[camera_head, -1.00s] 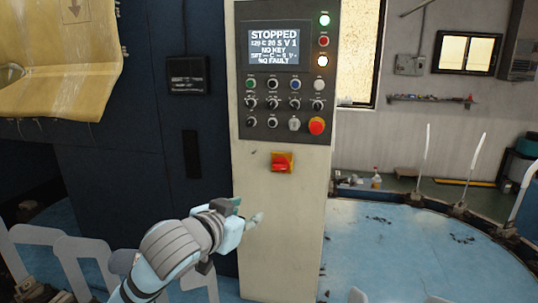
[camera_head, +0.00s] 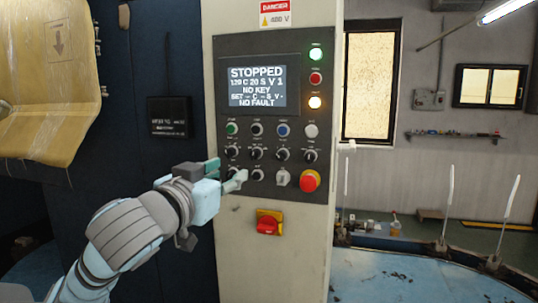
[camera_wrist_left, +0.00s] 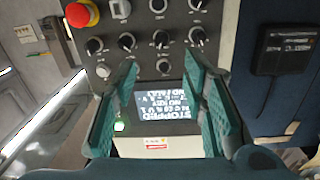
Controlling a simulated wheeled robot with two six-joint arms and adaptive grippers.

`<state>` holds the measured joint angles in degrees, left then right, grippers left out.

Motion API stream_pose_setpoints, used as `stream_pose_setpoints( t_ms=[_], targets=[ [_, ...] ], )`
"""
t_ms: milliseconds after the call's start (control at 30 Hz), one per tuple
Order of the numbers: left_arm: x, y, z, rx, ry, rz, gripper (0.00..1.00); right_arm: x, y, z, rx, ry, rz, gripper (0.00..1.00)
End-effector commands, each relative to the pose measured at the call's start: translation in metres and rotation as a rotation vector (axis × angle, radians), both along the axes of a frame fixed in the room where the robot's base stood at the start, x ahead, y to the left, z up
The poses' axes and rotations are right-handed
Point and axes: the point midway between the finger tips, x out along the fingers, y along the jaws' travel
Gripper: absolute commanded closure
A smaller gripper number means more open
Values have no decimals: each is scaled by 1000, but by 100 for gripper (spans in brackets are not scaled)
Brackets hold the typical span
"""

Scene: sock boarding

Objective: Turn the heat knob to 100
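The control panel (camera_head: 222,115) has a lit screen (camera_head: 258,87) reading STOPPED, with 120 C on the second line. Below it are a row of buttons, a row of black knobs (camera_head: 256,153) and a lower row with two more black knobs (camera_head: 257,174). The labels are too small to read, so I cannot tell which is the heat knob. My left gripper (camera_head: 227,172) is in front of the panel's lower left knobs, partly covering them. In the left wrist view its fingers (camera_wrist_left: 160,66) are apart with nothing between them, and knobs (camera_wrist_left: 162,40) show upside down beyond. My right gripper is not in view.
A red emergency stop (camera_head: 310,181) and a grey selector (camera_head: 283,178) sit at the lower right of the panel. A red and yellow switch (camera_head: 268,223) is below. A black box (camera_head: 170,117) is on the dark wall at left.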

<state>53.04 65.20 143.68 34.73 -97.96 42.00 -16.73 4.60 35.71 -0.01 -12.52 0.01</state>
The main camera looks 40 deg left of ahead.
Motion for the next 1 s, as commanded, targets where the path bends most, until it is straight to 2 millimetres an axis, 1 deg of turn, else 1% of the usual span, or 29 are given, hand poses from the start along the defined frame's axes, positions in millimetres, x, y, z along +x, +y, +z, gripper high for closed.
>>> stream_pose_setpoints(
  t_ms=[67, 167, 200, 267, 300, 400, 533, 600, 700, 967, 1000],
  targets=[
    [8, 0, 4, -3, 5, -4, 61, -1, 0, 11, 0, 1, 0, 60],
    [26, 2, 6, -2, 9, -11, 61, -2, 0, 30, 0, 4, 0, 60],
    [36, 3, 6, -2, 10, -14, 61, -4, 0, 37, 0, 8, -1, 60],
    [55, 7, 5, -11, 4, -19, 61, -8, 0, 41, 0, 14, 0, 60],
    [67, 10, 4, -8, 5, -18, 61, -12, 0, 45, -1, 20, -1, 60],
    [97, 19, 3, -8, 4, -18, 61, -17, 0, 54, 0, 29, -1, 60],
    [125, 28, 2, -4, 2, -17, 61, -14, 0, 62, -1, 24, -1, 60],
    [134, 32, 2, -2, 1, -15, 61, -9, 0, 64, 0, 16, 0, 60],
    [141, 34, 0, -1, 1, -15, 61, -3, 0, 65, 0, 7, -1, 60],
    [142, 35, -2, 2, 1, -14, 61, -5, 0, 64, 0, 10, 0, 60],
    [142, 35, -2, 2, 1, -14, 67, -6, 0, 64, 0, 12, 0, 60]
  ],
)
